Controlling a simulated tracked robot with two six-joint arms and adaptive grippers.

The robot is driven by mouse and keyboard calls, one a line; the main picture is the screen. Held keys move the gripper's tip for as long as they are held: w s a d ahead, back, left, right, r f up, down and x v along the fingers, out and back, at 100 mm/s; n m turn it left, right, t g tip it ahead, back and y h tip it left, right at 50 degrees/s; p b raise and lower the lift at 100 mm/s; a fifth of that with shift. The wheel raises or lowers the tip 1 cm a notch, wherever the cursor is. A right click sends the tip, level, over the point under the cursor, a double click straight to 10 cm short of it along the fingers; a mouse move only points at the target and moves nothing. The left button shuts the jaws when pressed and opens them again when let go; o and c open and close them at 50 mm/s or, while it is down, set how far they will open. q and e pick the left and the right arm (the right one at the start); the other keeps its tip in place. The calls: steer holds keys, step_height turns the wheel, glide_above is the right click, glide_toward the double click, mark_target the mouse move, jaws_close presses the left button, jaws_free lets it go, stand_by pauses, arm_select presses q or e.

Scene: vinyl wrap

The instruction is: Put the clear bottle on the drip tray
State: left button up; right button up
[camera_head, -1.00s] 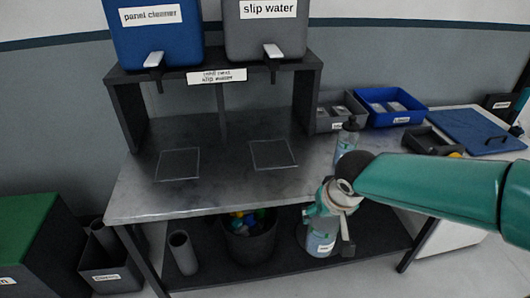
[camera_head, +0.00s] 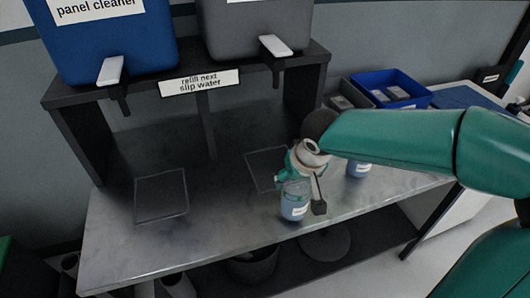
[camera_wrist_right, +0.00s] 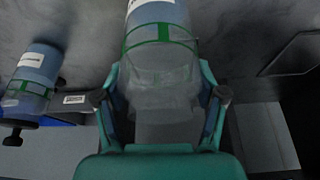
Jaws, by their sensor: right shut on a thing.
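My right gripper (camera_head: 298,176) is shut on a clear bottle (camera_head: 294,203), which has a white label and a green band; in the right wrist view the bottle (camera_wrist_right: 160,25) lies between the two fingers. In the head view it appears over the front part of the table, just right of and nearer than the right drip tray (camera_head: 258,168), a thin dark square under the grey slip water tank (camera_head: 235,38). The gripper hides that tray's right side. I cannot tell the bottle's exact height over the table. My left gripper is not in view.
A second bottle (camera_head: 358,169) stands to the right, partly behind my arm. Another drip tray (camera_head: 161,195) lies under the blue panel cleaner tank (camera_head: 110,45). A sign (camera_head: 199,83) on the shelf reads "refill next slip water". Blue bin (camera_head: 400,82) behind. The front left table is clear.

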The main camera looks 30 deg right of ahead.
steer(key=w+d+p, duration=0.2)
steer(key=w, duration=0.6)
steer(key=w+d+f+p, duration=0.1)
steer(key=w+d+p, duration=0.2)
steer(key=w, duration=0.6)
steer(key=shift+w+f+p, duration=0.2)
steer(key=shift+p, duration=0.15)
steer(key=shift+d, duration=0.1)
steer(key=shift+f, duration=0.15)
steer(key=o, duration=1.2)
